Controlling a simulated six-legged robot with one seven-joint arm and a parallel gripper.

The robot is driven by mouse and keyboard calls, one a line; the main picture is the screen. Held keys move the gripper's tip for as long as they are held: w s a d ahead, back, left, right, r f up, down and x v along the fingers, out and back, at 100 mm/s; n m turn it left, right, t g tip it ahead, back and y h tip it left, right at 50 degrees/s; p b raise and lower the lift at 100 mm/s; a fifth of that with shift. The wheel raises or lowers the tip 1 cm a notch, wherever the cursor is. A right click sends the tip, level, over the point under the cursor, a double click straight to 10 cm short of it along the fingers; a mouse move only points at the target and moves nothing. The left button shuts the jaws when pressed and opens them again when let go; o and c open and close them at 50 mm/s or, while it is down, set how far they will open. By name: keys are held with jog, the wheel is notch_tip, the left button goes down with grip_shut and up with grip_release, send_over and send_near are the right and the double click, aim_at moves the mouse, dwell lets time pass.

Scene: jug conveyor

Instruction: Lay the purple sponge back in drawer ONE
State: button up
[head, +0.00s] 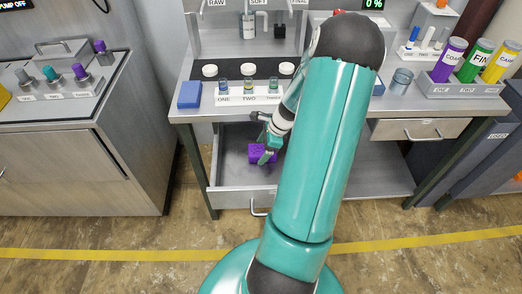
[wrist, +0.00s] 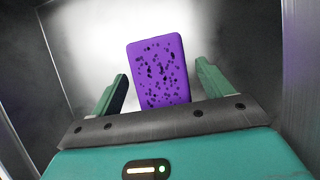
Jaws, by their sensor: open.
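The purple sponge (head: 259,153), with dark pores, is inside the open drawer (head: 232,199) under the bench. It also shows in the wrist view (wrist: 158,68), between and beyond the two fingers, with a gap on each side. My gripper (head: 268,150) reaches down into the drawer at the sponge. In the wrist view my gripper (wrist: 160,90) is open, and neither finger touches the sponge. The drawer's label is not readable. Whether the sponge rests flat on the drawer floor is hard to tell.
On the bench above stand a blue sponge (head: 189,94) and a white rack (head: 248,97) marked ONE, TWO and THREE with small jars. A second drawer (head: 413,130) at the right is shut. A glass beaker (head: 401,80) stands above it. The drawer walls enclose my gripper.

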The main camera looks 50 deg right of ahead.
jog(key=v, duration=1)
jog(key=shift+r, duration=0.3)
jog(key=w+a+r+n+g+h, duration=0.1)
jog(key=w+a+r+n, duration=0.2)
jog(key=a+r+n, duration=0.55)
jog(key=w+a+r+n+h, duration=0.1)
jog(key=w+a+r+n, duration=0.3)
jog(key=a, duration=0.7)
jog(key=s+a+r+n+t, duration=0.1)
jog(key=s+a+r+n, duration=0.2)
jog(key=a+n, duration=0.2)
jog(key=s+a+r+n+t, duration=0.1)
jog(key=s+a+r+n, duration=0.2)
jog(key=a+n, duration=0.2)
jog(key=s+a+r+n+h, duration=0.1)
jog(key=s+a+r+n, duration=0.1)
jog(key=a+n, duration=0.3)
jog(key=a+r, duration=0.1)
jog(key=a, duration=0.2)
jog(key=shift+s+r+t, duration=0.15)
jog(key=shift+s+t, duration=0.25)
